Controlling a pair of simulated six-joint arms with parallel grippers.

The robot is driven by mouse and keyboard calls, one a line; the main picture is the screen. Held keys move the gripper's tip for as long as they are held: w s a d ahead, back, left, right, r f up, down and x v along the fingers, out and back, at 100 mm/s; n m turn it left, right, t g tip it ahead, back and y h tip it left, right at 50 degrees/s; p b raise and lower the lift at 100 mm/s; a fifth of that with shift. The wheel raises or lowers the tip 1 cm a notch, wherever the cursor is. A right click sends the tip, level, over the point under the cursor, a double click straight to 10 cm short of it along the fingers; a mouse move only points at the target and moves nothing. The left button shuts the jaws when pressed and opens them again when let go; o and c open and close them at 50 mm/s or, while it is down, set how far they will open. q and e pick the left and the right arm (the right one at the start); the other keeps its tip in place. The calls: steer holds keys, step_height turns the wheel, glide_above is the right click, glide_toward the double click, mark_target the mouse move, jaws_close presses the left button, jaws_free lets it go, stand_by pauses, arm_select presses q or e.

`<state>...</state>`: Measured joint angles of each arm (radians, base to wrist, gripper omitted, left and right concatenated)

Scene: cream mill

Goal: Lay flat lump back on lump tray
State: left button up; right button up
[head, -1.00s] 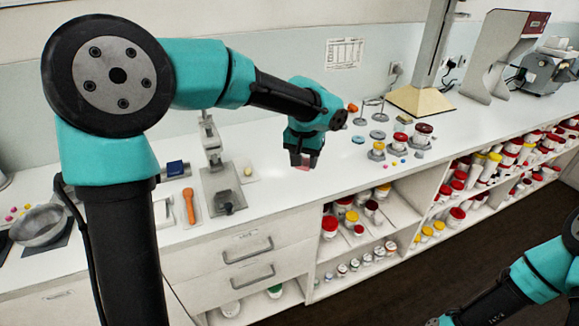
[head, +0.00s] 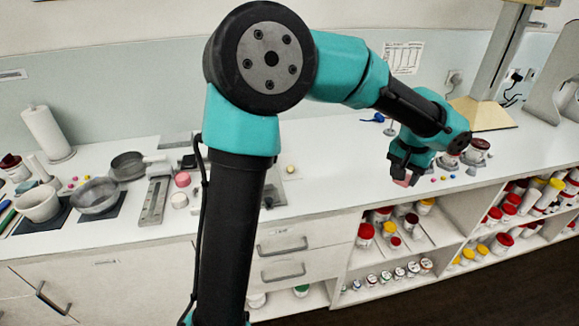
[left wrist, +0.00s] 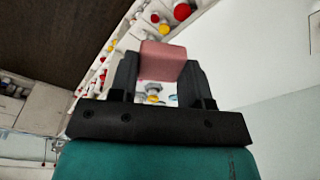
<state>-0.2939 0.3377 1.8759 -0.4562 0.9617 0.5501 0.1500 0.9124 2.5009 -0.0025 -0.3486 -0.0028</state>
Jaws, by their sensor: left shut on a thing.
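My left gripper (head: 404,174) is shut on a pink, block-like lump (left wrist: 162,60) and holds it between its fingertips. The lump (head: 403,181) also shows in the head view, near the front edge of the white bench. Whether it touches the bench is hard to tell. In the left wrist view the left gripper (left wrist: 160,75) has one finger on each side of the lump. A pale flat piece with a small yellow lump on it (head: 290,170) lies on the bench behind my left arm, partly hidden. I cannot tell whether it is the lump tray. My right gripper is out of view.
Jars with dark red lids (head: 477,151) stand just right of the left gripper, with small coloured pieces near them. Pans (head: 97,195), a mortar (head: 38,204) and a paper roll (head: 47,133) are at the left. The bench between my left arm and gripper looks mostly clear.

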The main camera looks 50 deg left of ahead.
arm_select(q)
steer(key=s+a+f+n, duration=0.3)
steer(key=a+f+n, duration=0.1)
steer(key=a, duration=0.6)
steer(key=s+a+f+n, duration=0.3)
steer(key=a+f+n, duration=0.1)
steer(key=a, duration=0.7)
steer(key=s+a+f+n+y, duration=0.1)
steer(key=s+a+f+n, duration=0.2)
steer(key=a, duration=0.8)
steer(key=shift+s+a+f+n+g, duration=0.15)
steer(key=shift+s+f+n, duration=0.1)
steer(key=shift+f, duration=0.2)
steer(key=shift+s+a+f+n+g, duration=0.1)
steer(key=shift+s+f+n+g, duration=0.1)
steer(key=shift+f, duration=0.25)
glide_above(286, 160)
steer(key=shift+s+d+f, duration=0.3)
steer(key=shift+d+f, duration=0.15)
steer(key=shift+f, duration=0.2)
steer(key=shift+a, duration=0.1)
steer(key=shift+w+a+f, duration=0.15)
steer(key=shift+w+f, duration=0.05)
steer(key=shift+f, duration=1.6)
steer(key=shift+f, duration=0.15)
